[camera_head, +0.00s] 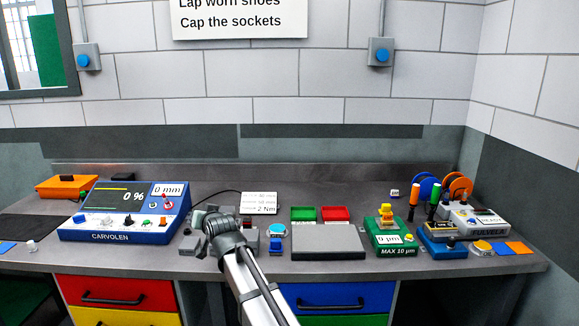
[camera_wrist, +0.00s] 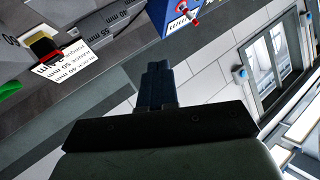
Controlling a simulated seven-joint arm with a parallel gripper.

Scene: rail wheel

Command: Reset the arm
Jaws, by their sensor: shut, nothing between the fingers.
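My gripper (camera_wrist: 157,68) is shut and empty; its two dark fingers lie together in the middle of the wrist view. Beyond them are the grey wall tiles, and nothing touches the fingertips there. In the head view my arm reaches up from the bottom over the bench's front edge, left of centre. Its end is beside the right side of the blue CARVOLEN console (camera_head: 115,237). The fingers cannot be made out clearly in that view. A corner of the console also shows at the top of the wrist view (camera_wrist: 178,20).
Behind my arm is a white label card (camera_head: 259,203). To the right are a green tray (camera_head: 303,214), a red tray (camera_head: 336,214), a dark grey plate (camera_head: 327,242), a green gauge (camera_head: 390,240) and a FULVELA unit (camera_head: 480,222). The air above the bench is mostly clear.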

